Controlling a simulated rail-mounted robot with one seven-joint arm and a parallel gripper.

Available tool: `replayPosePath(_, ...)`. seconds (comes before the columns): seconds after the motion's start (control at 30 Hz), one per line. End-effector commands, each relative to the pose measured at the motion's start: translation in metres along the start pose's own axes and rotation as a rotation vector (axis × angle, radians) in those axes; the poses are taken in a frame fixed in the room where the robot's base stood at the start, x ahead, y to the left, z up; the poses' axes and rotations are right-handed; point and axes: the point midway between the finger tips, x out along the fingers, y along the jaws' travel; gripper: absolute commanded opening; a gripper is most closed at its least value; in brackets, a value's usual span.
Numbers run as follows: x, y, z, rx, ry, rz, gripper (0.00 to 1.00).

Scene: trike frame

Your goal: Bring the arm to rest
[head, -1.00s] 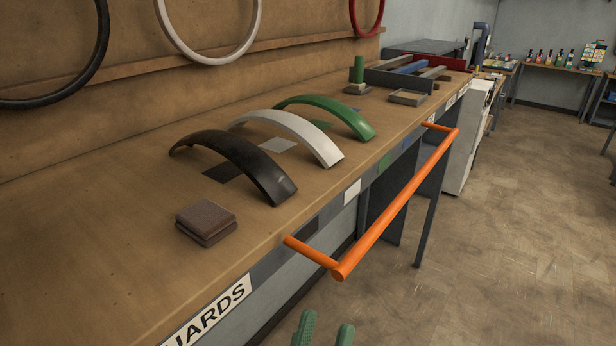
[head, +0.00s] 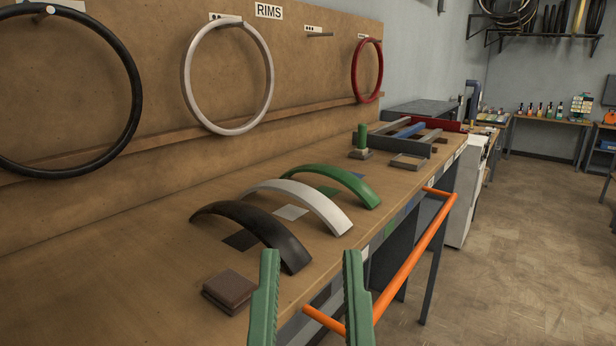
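My gripper (head: 310,285) shows at the bottom of the head view as two green fingers standing upright. The fingers are well apart with nothing between them. In the picture they overlap the bench's front edge and the orange rail (head: 418,255). The rest of my arm is out of view.
Black (head: 268,228), white (head: 312,206) and green (head: 350,186) guards stand arched on the bench (head: 130,265). Brown blocks (head: 229,291) lie near the front edge. Black, white and red rims hang on the backboard. The floor (head: 520,250) at right is clear.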

Motion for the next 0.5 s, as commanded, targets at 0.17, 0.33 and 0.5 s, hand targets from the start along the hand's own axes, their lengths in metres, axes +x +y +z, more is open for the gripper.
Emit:
replayPosePath(0.17, 0.055, -0.002, -0.079, 0.007, -0.001, -0.004, 0.38)
replayPosePath(0.33, 0.106, -0.003, -0.151, 0.012, -0.002, -0.008, 0.38)
replayPosePath(0.5, 0.154, -0.005, -0.221, 0.018, -0.003, -0.012, 0.38)
